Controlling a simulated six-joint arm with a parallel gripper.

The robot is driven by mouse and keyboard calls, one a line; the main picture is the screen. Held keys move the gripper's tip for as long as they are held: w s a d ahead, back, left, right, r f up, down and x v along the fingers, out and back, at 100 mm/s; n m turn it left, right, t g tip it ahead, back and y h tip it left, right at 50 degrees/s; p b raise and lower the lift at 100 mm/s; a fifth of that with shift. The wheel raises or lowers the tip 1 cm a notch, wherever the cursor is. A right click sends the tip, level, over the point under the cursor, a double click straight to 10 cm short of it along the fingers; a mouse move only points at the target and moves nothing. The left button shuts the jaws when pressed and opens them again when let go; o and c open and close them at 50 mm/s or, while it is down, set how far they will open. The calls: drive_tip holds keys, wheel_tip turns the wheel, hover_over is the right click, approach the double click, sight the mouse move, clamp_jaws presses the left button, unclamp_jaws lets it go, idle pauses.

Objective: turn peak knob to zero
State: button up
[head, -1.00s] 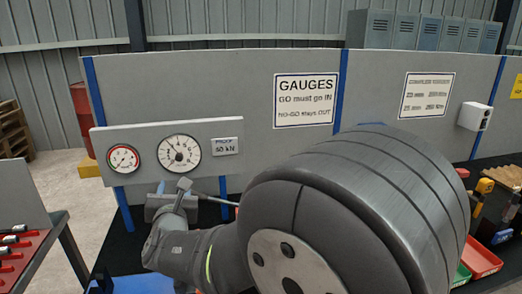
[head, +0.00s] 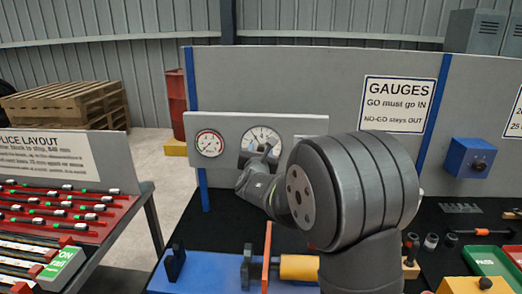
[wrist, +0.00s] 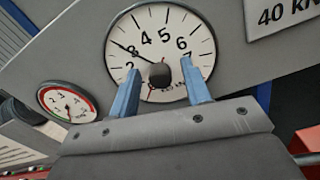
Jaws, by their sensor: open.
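The large white gauge (head: 262,138) is on the grey panel in the head view, partly hidden by my arm. In the wrist view its dial (wrist: 150,38) fills the upper middle. A dark round knob (wrist: 159,75) is at the dial's centre. A thin black hand points to about 3, and a small red mark shows below the knob. My gripper (wrist: 160,67) is open, with one blue finger on each side of the knob. In the head view my gripper (head: 272,150) is in front of the gauge.
A smaller red-rimmed gauge (head: 210,143) is left of the large one; it also shows in the wrist view (wrist: 68,104). A label plate (wrist: 283,14) is at the upper right. A blue bench fixture (head: 210,272) with an orange cylinder (head: 299,267) lies below. A red rack (head: 50,212) stands left.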

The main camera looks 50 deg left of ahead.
drive_tip(key=shift+w+a, duration=0.35)
drive_tip(key=shift+w, duration=0.05)
clamp_jaws()
drive_tip(key=shift+n, duration=0.3)
